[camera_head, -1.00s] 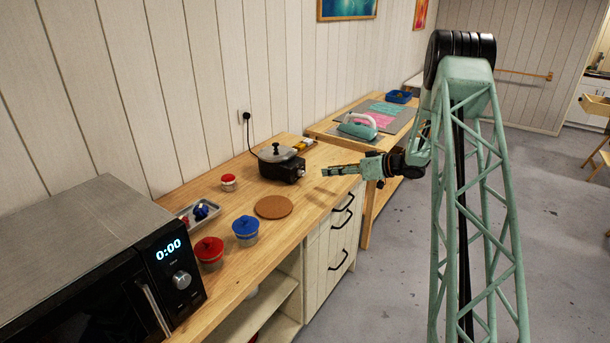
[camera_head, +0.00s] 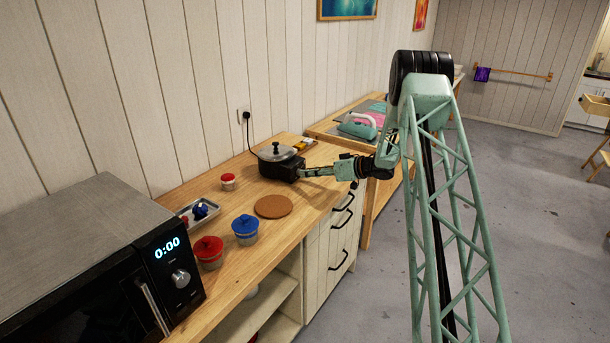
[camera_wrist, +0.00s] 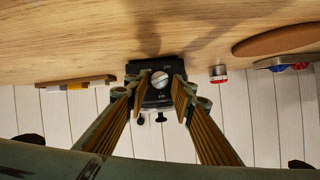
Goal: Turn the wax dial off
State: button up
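The wax heater (camera_head: 277,168) is a black unit with a lidded pot on top, on the wooden counter by the wall. Its silver wax dial (camera_wrist: 159,79) shows on the front face in the wrist view, with a pale pointer mark; the head view hides it behind my gripper (camera_head: 304,172). In the wrist view my gripper (camera_wrist: 160,88) is open, with one finger on each side of the dial and gaps between. The fingertips are close to the heater's front. I cannot tell whether they touch it.
A cork mat (camera_head: 273,206), a red-lidded jar (camera_head: 209,251), a blue-lidded jar (camera_head: 245,228) and a small red-topped jar (camera_head: 228,181) stand left of my gripper. A microwave (camera_head: 110,262) is at front left. An iron (camera_head: 361,124) rests on the far table. The heater's cord runs to the wall.

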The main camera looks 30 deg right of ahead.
jog(key=shift+x, duration=1.2)
jog(key=c, duration=0.6)
jog(key=shift+o, duration=0.2)
jog(key=shift+n+h+b, duration=0.3)
jog(key=shift+n+b, duration=0.1)
jog(key=shift+b, duration=0.25)
jog(key=n+t+h+b, duration=0.1)
jog(key=n+b, duration=0.1)
jog(key=b, duration=0.1)
jog(key=shift+a+f, duration=0.15)
jog(key=n+h+b, duration=0.1)
jog(key=b, duration=0.2)
jog(key=n+t+b, duration=0.1)
jog(key=n+b, duration=0.1)
jog(key=b, duration=0.2)
jog(key=shift+s+f+t+h, duration=0.1)
jog(key=shift+t+h, duration=0.2)
jog(key=shift+h, duration=0.1)
jog(key=shift+a+n+t+h+b, duration=0.1)
jog(key=shift+n+t+h+b, duration=0.3)
jog(key=shift+n+b, duration=0.65)
jog(key=shift+n+t+b, duration=0.4)
jog(key=shift+n+t, duration=0.1)
jog(key=shift+n, duration=0.45)
